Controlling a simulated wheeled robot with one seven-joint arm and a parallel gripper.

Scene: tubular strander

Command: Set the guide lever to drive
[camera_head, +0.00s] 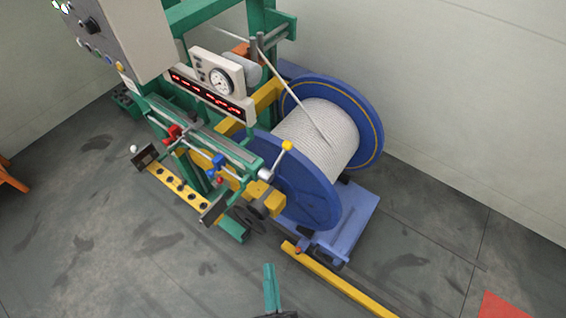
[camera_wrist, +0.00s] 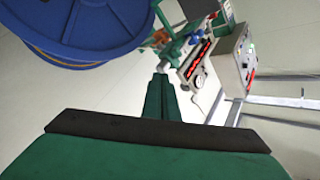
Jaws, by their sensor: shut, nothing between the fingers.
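A short lever with a yellow knob (camera_head: 287,146) sticks up and to the right from a grey hub at the right end of the green guide rail, beside the blue reel. I cannot read any drive mark by it. Another lever with a white ball knob (camera_head: 134,149) stands at the left end of the yellow button bar. My gripper (camera_head: 270,268) is at the bottom middle in the head view, well apart from the machine and both levers. Its green fingers are together and empty, as the wrist view (camera_wrist: 160,77) also shows. The levers cannot be made out in the wrist view.
The blue reel (camera_head: 305,195) with white rope stands on a blue base (camera_head: 355,215). A yellow floor bar (camera_head: 335,278) lies front right. A gauge box (camera_head: 218,75) and control cabinet (camera_head: 115,30) rise behind. A handwheel (camera_head: 245,220) sits low in front. The floor at front left is clear.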

